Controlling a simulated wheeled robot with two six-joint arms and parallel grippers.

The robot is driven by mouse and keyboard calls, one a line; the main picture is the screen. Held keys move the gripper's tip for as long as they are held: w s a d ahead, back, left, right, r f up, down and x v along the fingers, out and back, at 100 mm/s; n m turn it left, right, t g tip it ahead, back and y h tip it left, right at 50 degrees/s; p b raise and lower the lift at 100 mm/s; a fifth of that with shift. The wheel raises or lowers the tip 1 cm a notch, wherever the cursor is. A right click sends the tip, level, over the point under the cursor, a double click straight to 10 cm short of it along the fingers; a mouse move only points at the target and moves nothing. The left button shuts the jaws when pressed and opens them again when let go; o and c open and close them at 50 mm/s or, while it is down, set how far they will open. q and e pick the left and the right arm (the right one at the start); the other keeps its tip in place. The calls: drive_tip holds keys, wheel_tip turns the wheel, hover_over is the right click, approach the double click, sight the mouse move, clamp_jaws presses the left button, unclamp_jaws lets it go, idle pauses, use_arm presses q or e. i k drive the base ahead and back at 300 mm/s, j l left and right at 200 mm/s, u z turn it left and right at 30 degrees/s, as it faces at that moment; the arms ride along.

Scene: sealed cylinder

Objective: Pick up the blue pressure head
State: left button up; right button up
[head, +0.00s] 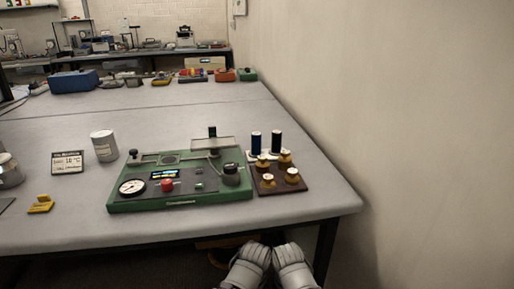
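A dark blue cylinder (256,141), which looks like the blue pressure head, stands upright in a white holder (282,157) at the right of the table. A black cylinder (277,142) stands beside it in the same holder. My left gripper (256,249) and my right gripper (287,249) are close together at the bottom of the head view, in front of the table's near edge. Both are well apart from the cylinders. Their fingertips are too small and unclear to show whether they are open or shut.
A green test bench (130,205) with a gauge and red knob stands left of a brown board (282,187) with several brass weights. A white can (103,146), a small sign (68,162) and a yellow piece (41,204) are further left. A wall (390,140) borders the right.

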sight(256, 150)
drive_tip(key=k+j, duration=0.1)
drive_tip(key=j, duration=0.2)
drive_tip(key=k+j, duration=0.1)
drive_tip(key=j, duration=0.2)
drive_tip(key=k+j, duration=0.15)
drive_tip(key=j, duration=0.2)
drive_tip(key=k+j, duration=0.1)
drive_tip(key=j, duration=0.2)
drive_tip(key=k+j+z, duration=0.15)
drive_tip(key=j+z, duration=0.3)
drive_tip(key=z, duration=1.3)
drive_tip(key=k+l, duration=0.05)
